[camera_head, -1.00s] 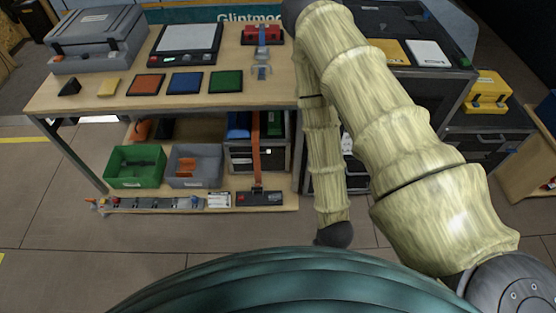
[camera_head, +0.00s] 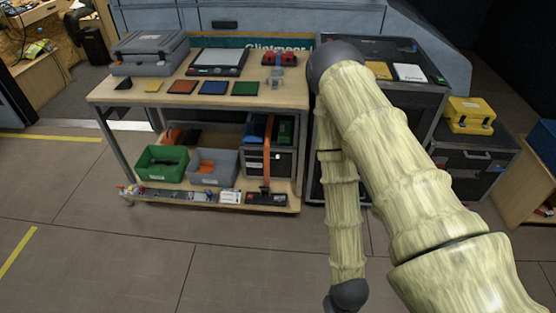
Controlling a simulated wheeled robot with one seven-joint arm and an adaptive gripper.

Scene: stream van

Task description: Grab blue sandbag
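A blue thing that may be the blue sandbag (camera_head: 255,128) sits on the lower shelf, at the top of a dark case (camera_head: 254,162), beside a similar green thing (camera_head: 286,128). A flat blue square (camera_head: 215,88) lies on the tabletop between an orange-red square (camera_head: 182,87) and a green square (camera_head: 245,89). I cannot tell for sure which is the sandbag. My arm crosses the right half of the view, bent at a dark joint high up. My gripper is not in view.
The wooden table (camera_head: 120,92) also bears a grey case (camera_head: 150,53) and a light-panelled device (camera_head: 217,62). Below are a green bin (camera_head: 162,163) and a grey bin (camera_head: 212,167). A dark cabinet (camera_head: 405,85) adjoins on the right. The floor (camera_head: 130,250) in front is clear.

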